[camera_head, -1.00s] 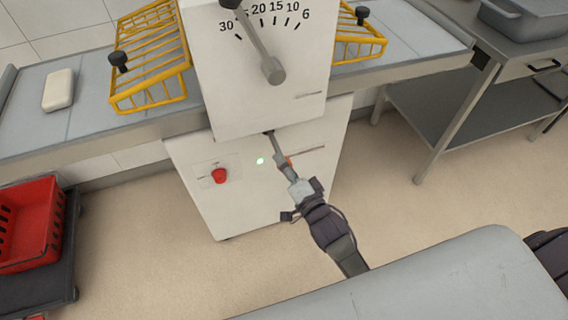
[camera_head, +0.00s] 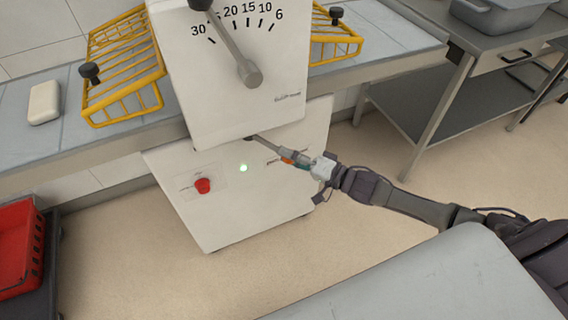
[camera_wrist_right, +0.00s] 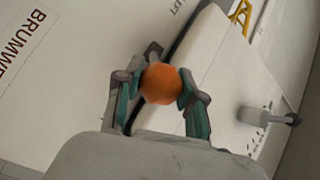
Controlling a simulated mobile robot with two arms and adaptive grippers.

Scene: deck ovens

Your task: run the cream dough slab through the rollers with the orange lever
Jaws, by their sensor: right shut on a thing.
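The cream dough slab (camera_head: 44,102) lies flat on the grey belt at the left of the sheeter (camera_head: 240,75), left of the yellow guard. The orange lever is a grey rod under the machine's head with an orange knob (camera_wrist_right: 161,84); it points right in the head view. My right gripper (camera_head: 296,161) is shut on this knob, with a teal-lined finger on either side of it in the wrist view. The gripper partly hides the knob in the head view. My left gripper is not in view.
Yellow wire guards (camera_head: 122,62) flank the rollers. A thickness dial with a grey handle (camera_head: 235,48) is on the front, a red button (camera_head: 203,186) below. A steel table (camera_head: 440,88) stands right and a red crate (camera_head: 20,245) lower left. Floor between is clear.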

